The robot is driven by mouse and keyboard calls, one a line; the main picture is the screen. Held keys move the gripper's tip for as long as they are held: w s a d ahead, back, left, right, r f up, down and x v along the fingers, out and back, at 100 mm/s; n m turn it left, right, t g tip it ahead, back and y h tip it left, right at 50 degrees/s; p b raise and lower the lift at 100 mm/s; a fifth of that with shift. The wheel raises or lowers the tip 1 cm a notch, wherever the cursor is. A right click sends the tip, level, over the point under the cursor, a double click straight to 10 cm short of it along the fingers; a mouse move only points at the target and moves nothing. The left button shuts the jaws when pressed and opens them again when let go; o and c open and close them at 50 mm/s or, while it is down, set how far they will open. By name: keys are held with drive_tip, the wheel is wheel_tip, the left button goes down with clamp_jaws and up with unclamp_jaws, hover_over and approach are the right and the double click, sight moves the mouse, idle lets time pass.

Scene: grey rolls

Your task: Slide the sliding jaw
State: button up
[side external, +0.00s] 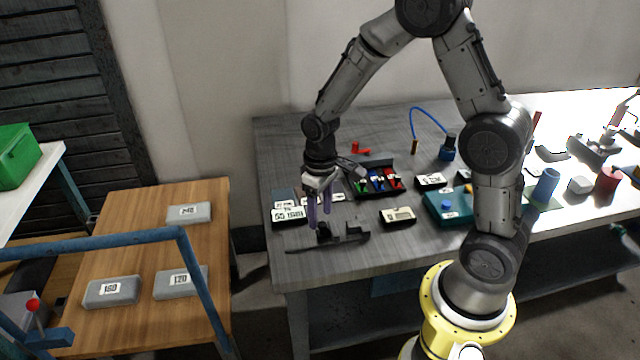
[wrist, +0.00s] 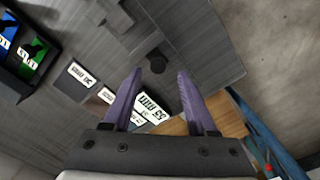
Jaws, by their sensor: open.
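A dark bar clamp lies near the front edge of the grey workbench in the side view. Its thin bar (side external: 300,248) points left, with a dark block (side external: 356,231) at its right end. A black upright piece (side external: 323,234), which looks like the sliding jaw, stands along the bar. My gripper (side external: 319,220) is open, purple fingers pointing down, just above that piece. Nothing is between the fingers. Whether a finger touches the jaw I cannot tell.
Labelled boxes (side external: 289,216) lie just behind the clamp. A black tray (side external: 380,192) with coloured items, a pale box (side external: 398,217) and a teal case (side external: 446,207) stand to the right. The workbench (side external: 330,262) is bare along its front edge. A wooden table (side external: 150,245) stands left.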

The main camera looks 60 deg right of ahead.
wheel_tip(320, 180, up, 11)
drive_tip(key=shift+r, duration=0.15)
idle(0.4)
wheel_tip(320, 180, up, 7)
drive_tip(key=t, duration=0.2)
hover_over(319, 224)
drive_tip(key=s+a, duration=0.1)
drive_tip(key=s, duration=0.2)
drive_tip(key=s+a+r+t, duration=0.1)
drive_tip(key=s+r+t, duration=0.1)
drive_tip(key=s+r, duration=0.15)
drive_tip(key=s+a+f+t, duration=0.1)
drive_tip(key=s, duration=1.1)
drive_tip(key=shift+a+f+t, duration=0.2)
drive_tip(key=shift+f+t, duration=0.1)
drive_tip(key=shift+f, duration=0.05)
